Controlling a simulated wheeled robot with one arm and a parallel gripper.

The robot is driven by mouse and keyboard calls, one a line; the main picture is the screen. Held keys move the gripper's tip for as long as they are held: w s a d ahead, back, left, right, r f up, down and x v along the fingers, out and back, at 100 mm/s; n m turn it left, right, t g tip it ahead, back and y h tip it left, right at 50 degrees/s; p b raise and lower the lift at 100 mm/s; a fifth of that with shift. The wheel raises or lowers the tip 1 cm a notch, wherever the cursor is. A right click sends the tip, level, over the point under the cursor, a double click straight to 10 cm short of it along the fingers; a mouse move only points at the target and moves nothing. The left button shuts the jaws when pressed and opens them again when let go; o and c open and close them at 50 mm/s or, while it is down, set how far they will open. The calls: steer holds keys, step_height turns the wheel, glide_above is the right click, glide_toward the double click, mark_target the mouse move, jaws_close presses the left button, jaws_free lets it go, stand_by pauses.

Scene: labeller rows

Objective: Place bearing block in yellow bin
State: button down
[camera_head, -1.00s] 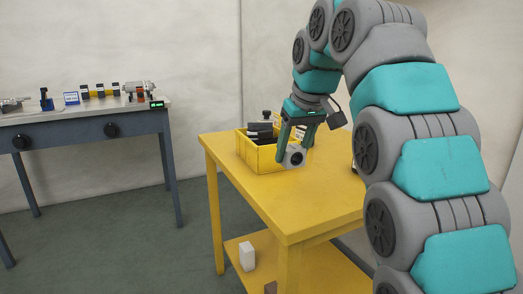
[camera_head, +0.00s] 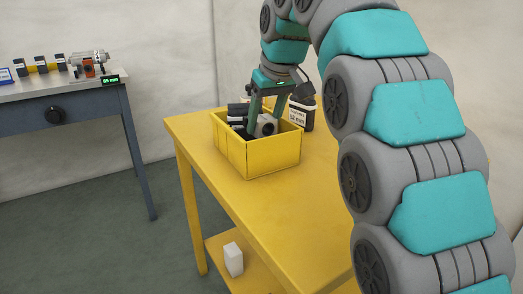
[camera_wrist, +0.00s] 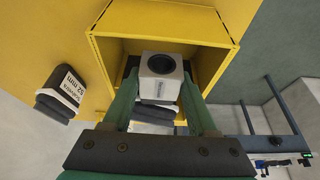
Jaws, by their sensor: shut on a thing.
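The bearing block (camera_head: 265,126) is a grey cube with a dark round bore. My gripper (camera_head: 262,118) is shut on it, with the teal fingers on either side. In the wrist view the block (camera_wrist: 161,78) sits between the fingers of my gripper (camera_wrist: 160,90), over the opening of the yellow bin (camera_wrist: 110,22). In the head view the yellow bin (camera_head: 270,157) stands on the yellow table, and the block shows above its near wall, within the rim. Whether the block touches anything in the bin cannot be told. Dark items (camera_head: 237,112) are in the bin's left part.
A dark labelled container (camera_head: 302,108) stands on the yellow table (camera_head: 215,176) just behind the bin; it also shows in the wrist view (camera_wrist: 62,92). A white box (camera_head: 233,259) is on the lower shelf. A grey workbench (camera_head: 60,108) with devices is at left. The table's front is bare.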

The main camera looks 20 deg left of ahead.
mark_target(267, 134)
steer(key=shift+f, duration=3.2)
steer(key=shift+f, duration=0.1)
steer(key=shift+c, duration=0.9)
jaws_free()
steer(key=v, duration=1)
steer(key=shift+w, duration=0.1)
steer(key=shift+v, duration=1.15)
